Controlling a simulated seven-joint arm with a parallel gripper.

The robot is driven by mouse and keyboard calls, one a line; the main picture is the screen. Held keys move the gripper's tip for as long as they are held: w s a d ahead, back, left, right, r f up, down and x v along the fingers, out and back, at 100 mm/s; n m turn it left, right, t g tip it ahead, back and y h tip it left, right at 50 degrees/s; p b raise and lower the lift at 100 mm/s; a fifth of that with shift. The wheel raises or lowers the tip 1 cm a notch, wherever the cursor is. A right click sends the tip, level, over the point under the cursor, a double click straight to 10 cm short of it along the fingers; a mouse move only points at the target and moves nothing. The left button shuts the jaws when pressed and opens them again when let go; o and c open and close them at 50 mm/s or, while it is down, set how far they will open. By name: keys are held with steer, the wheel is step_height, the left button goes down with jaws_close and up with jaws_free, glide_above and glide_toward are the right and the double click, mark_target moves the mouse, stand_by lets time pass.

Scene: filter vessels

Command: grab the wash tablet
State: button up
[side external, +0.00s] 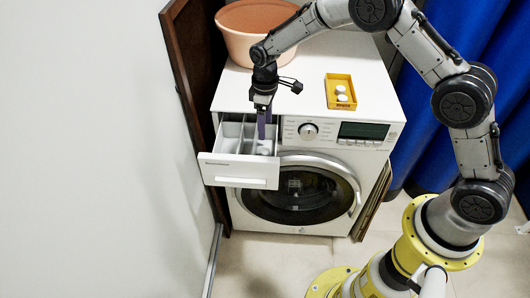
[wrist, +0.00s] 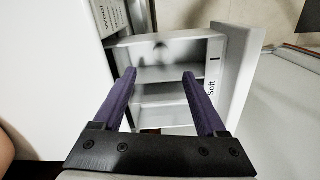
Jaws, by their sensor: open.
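Two round white tablets, one of them at the upper spot (side external: 340,89), lie in a small yellow box (side external: 330,93) on top of the washing machine. My gripper (side external: 264,136) is away from that box, to its lower left, pointing down at the pulled-out detergent drawer (side external: 237,181). In the wrist view my gripper (wrist: 159,74) has its two purple fingers apart with nothing clearly held between them. The drawer's compartments (wrist: 160,92) show beyond the fingers. A pale shape sits in the drawer near the fingertips in the side view; I cannot tell whether it is a tablet.
The washing machine (side external: 375,158) has a closed round door below the drawer. An orange basin (side external: 240,50) stands at the back left of its top. A dark wooden panel (side external: 193,70) is close on the left. The top around the yellow box is clear.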

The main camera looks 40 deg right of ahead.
mark_target(265, 150)
step_height(265, 150, down, 10)
steer(key=shift+a+f, duration=0.1)
jaws_close()
stand_by(0.7)
